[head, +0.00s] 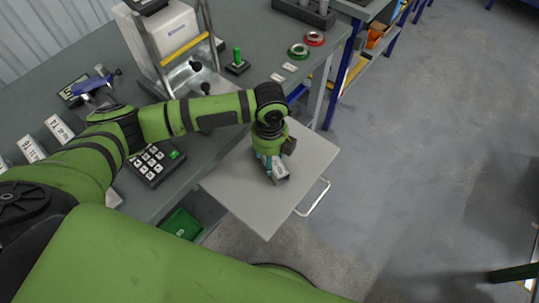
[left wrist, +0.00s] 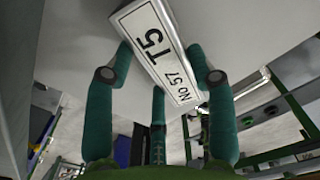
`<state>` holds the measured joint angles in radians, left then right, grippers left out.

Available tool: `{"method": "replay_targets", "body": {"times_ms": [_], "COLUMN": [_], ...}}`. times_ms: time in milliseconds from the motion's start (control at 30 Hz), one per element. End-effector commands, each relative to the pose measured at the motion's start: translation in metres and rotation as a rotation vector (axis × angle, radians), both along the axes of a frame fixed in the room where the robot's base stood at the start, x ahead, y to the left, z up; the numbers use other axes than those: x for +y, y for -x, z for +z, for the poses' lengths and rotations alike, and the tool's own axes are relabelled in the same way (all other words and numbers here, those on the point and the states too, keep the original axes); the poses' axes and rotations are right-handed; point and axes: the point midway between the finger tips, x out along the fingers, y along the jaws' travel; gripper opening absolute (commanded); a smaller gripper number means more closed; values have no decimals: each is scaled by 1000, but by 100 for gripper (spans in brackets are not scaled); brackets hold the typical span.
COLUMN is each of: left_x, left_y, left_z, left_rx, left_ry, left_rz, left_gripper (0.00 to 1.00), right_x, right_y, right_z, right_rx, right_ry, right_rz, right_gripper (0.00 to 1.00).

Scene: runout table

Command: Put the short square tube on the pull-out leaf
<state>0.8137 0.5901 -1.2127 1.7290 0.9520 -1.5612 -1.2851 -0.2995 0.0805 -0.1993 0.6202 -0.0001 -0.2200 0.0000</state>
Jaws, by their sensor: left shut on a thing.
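My left gripper (head: 272,166) is over the pull-out leaf (head: 240,185), a pale grey board standing out from the bench's side. It is shut on the short square tube (head: 281,171), a grey piece that shows beside the fingers. In the left wrist view the tube (left wrist: 178,82) lies slanted between the teal fingers, with a white label reading "T5 No 57". The pale leaf surface is close behind it. I cannot tell whether the tube touches the leaf. My right gripper is not in view.
The leaf is otherwise bare, with a wire handle (head: 314,199) at its outer edge. On the grey bench (head: 262,45) stand a keypad (head: 153,164), a machine with a yellow bar (head: 184,50), a green-knobbed block (head: 238,64), and red (head: 314,38) and green (head: 298,50) rings.

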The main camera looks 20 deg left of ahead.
Motion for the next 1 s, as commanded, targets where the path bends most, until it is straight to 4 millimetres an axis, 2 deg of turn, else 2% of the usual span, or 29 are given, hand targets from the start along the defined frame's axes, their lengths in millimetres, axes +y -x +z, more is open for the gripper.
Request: {"method": "replay_targets", "body": {"times_ms": [67, 100, 133, 567, 667, 1000], "left_x": [0, 0, 0, 0, 0, -1], "left_y": [0, 0, 0, 0, -2, -2], "left_z": [-3, -2, -2, 3, 16, 86], "left_rx": [0, 0, 0, -1, -4, -5], "left_ry": [0, 0, 0, 0, 2, 2], "left_rz": [0, 0, 0, 1, 0, 0], "left_gripper": [18, 71, 79, 79, 79, 79], "right_x": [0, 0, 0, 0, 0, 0], "right_y": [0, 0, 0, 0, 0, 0], "right_z": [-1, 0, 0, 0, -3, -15], "right_rx": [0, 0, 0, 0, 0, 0], "right_ry": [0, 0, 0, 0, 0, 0], "right_rz": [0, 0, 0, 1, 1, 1], "right_gripper": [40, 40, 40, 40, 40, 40]}}
